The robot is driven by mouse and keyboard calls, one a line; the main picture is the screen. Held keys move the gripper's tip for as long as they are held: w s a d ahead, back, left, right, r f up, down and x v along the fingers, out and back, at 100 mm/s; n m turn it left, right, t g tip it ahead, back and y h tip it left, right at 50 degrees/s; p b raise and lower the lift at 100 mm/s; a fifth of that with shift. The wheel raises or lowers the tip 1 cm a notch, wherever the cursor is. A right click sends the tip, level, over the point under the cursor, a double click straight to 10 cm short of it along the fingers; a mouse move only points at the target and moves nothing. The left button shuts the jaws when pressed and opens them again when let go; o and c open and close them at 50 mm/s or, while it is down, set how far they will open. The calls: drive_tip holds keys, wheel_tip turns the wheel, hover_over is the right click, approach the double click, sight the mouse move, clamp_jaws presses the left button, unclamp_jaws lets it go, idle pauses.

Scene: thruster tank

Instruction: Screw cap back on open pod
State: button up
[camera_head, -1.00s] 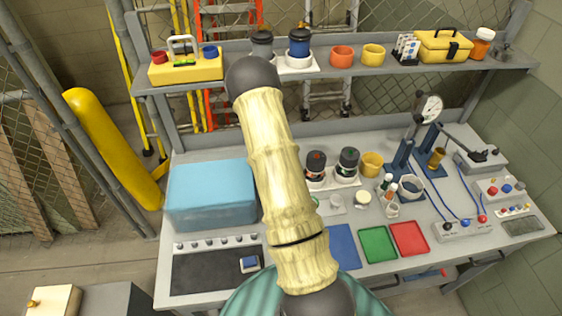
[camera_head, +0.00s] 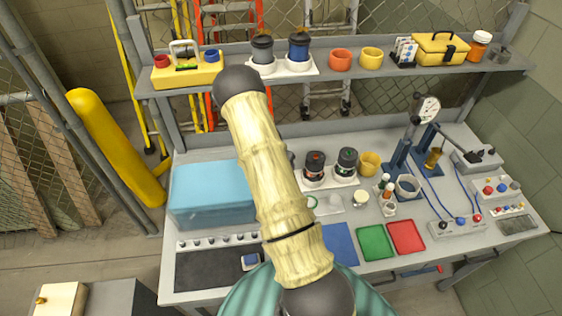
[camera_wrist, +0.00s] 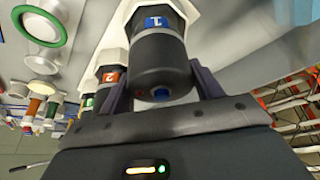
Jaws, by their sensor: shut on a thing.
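In the wrist view, pod 1 (camera_wrist: 160,52) is a dark cylinder with a blue "1" label, in a white hexagonal seat. Its dark cap end (camera_wrist: 163,78), with a blue centre dot, faces my camera. My gripper (camera_wrist: 163,88) has one finger on each side of this end and is shut on it. The cap appears in line with the body; I cannot tell how far the thread is engaged. In the head view my arm hides the gripper and most of pod 1. Pod 2 (camera_head: 314,165) and pod 3 (camera_head: 346,162) stand upright to the right.
A blue box (camera_head: 212,190) is left of my arm. Blue (camera_head: 341,243), green (camera_head: 375,242) and red (camera_head: 406,236) mats lie in front. A dial gauge stand (camera_head: 428,108) and wired boxes (camera_head: 458,226) are at right. Two more pods (camera_head: 299,47) stand on the shelf (camera_head: 390,72).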

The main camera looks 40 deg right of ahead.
drive_tip(key=shift+s+m+g+h+p, duration=0.1)
drive_tip(key=shift+m+g+h+p, duration=0.2)
drive_tip(key=shift+m+p, duration=0.95)
drive_tip(key=shift+d+n+p, duration=0.1)
drive_tip(key=shift+n+p, duration=0.25)
drive_tip(key=o, duration=1)
drive_tip(key=shift+r, duration=0.1)
drive_tip(key=shift+a+r, duration=0.2)
drive_tip(key=b+v, duration=0.3)
drive_tip(key=v, duration=1.3)
drive_tip(key=shift+s+r+b, duration=0.1)
drive_tip(key=shift+r+b, duration=0.25)
drive_tip(key=shift+r, duration=0.05)
